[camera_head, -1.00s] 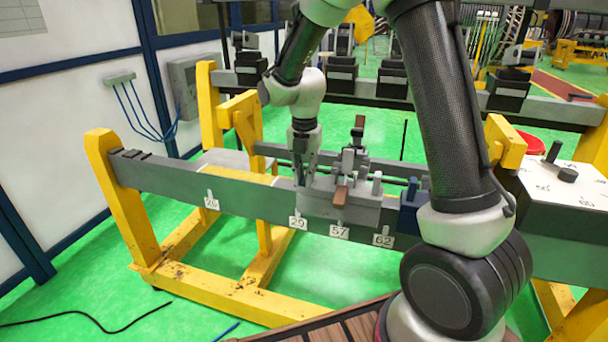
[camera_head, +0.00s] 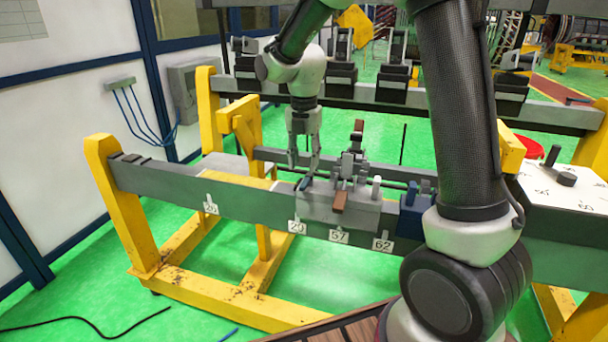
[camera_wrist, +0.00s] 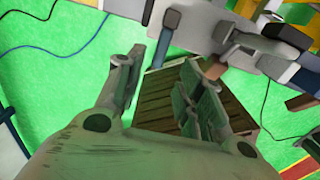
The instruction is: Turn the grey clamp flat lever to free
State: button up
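The grey clamp block (camera_head: 325,203) sits on the long grey rail. A small blue-grey lever (camera_head: 305,184) stands at its left end; it also shows in the wrist view (camera_wrist: 159,49), beyond my fingertips. A brown-tipped handle (camera_head: 340,203) juts from the clamp's front, and another brown-tipped one (camera_head: 357,131) rises behind. I cannot tell for certain which lever is the flat one. My gripper (camera_head: 304,168) points down just above the clamp's left end. In the wrist view my gripper (camera_wrist: 163,75) has its fingers apart with nothing held between them.
A dark blue block (camera_head: 412,214) sits on the rail (camera_head: 245,202) right of the clamp. A white-topped box with a black knob (camera_head: 563,178) stands farther right. A yellow frame post (camera_head: 122,205) supports the rail's left end. Number tags hang along the rail.

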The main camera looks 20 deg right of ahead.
aim_at(304, 183)
notch_tip(304, 183, up, 6)
jog(key=shift+f, duration=0.1)
dwell(0.4)
jog(key=s+d+r+m+t, duration=0.1)
jog(key=s+d+m, duration=0.3)
jog(key=s+m, duration=0.4)
jog(key=s+d+r+m+t, duration=0.2)
jog(key=s+d+m, duration=0.3)
jog(key=s+m, duration=0.4)
jog(key=s+d+r+m+t, duration=0.1)
jog(key=s+d+m, duration=0.3)
jog(key=s+m, duration=0.5)
jog(key=r+m, duration=0.1)
jog(key=m, duration=0.2)
jog(key=shift+s+d+r, duration=0.2)
jog(key=shift+s+r, duration=0.05)
jog(key=shift+r, duration=0.1)
